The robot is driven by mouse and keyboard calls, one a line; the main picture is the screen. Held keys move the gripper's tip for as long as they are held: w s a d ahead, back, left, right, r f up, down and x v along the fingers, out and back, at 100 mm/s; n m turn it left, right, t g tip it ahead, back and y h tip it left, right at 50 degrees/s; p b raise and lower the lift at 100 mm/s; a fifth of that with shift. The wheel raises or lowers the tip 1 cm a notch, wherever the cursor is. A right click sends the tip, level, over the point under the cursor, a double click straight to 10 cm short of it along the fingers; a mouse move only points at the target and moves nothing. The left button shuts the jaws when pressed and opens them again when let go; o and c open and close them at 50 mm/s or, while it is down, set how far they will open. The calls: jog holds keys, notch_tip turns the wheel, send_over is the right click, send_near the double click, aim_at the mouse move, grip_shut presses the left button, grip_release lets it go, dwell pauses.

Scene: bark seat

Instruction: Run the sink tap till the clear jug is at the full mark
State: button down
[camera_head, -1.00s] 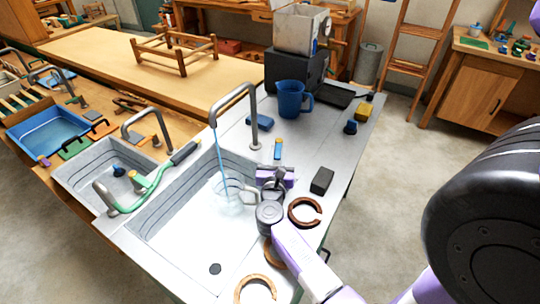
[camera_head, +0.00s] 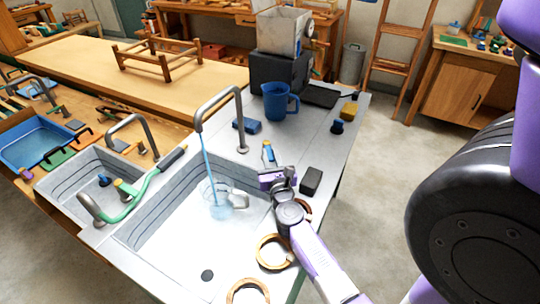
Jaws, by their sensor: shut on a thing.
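The clear jug (camera_head: 209,193) stands in the large sink basin under the spout, its handle (camera_head: 239,198) to the right. A thin blue stream (camera_head: 207,155) runs from the grey tap (camera_head: 221,97) into it. Bluish water (camera_head: 221,211) shows low in the jug; the full mark is too small to make out. A small blue lever with a yellow top (camera_head: 268,151) stands on the counter right of the tap. My gripper (camera_head: 274,174) is at its near side, right of the jug and apart from it. It appears shut on the lever; its fingers hide the contact.
A black block (camera_head: 311,181) lies just right of my gripper. Ring-shaped pieces (camera_head: 266,264) lie on the counter nearer me. A blue mug (camera_head: 277,102) and a blue block (camera_head: 246,126) stand farther back. A smaller basin (camera_head: 70,181) with a green-handled tap (camera_head: 140,192) is left.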

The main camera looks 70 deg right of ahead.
jog(key=c, duration=1.3)
grip_release()
jog(key=shift+s+a, duration=0.25)
jog(key=shift+a, duration=0.3)
jog(key=b+v, duration=0.1)
jog(key=v, duration=0.5)
jog(key=shift+s+a+b, duration=0.2)
jog(key=shift+a+b, duration=0.05)
jog(key=shift+b, duration=0.05)
